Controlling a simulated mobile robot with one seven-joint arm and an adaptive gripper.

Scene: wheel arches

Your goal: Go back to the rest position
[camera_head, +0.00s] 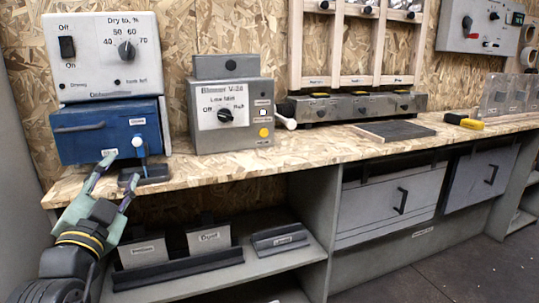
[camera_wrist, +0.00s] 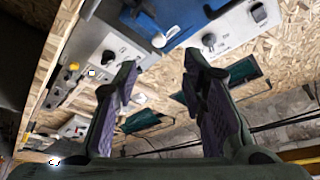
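My gripper (camera_head: 121,170) is at the left of the head view, reaching up toward the front edge of the wooden bench. Its two fingers are spread apart with nothing between them. The fingertips are just below and in front of the blue dehumidifier drawer box (camera_head: 80,132). A small white-topped blue knob or lever (camera_head: 138,143) stands at that box's right front, close beyond the fingertips. In the wrist view my gripper (camera_wrist: 160,66) also shows open, its purple pads facing each other with a gap. I cannot tell if a fingertip touches the box.
The bench top (camera_head: 290,152) runs to the right, with a grey control box (camera_head: 232,118) and a dark flat plate (camera_head: 395,130) on it. Below is a shelf (camera_head: 290,252) with labelled bins (camera_head: 209,237). Grey drawers (camera_head: 390,202) are further right. Floor at lower right is clear.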

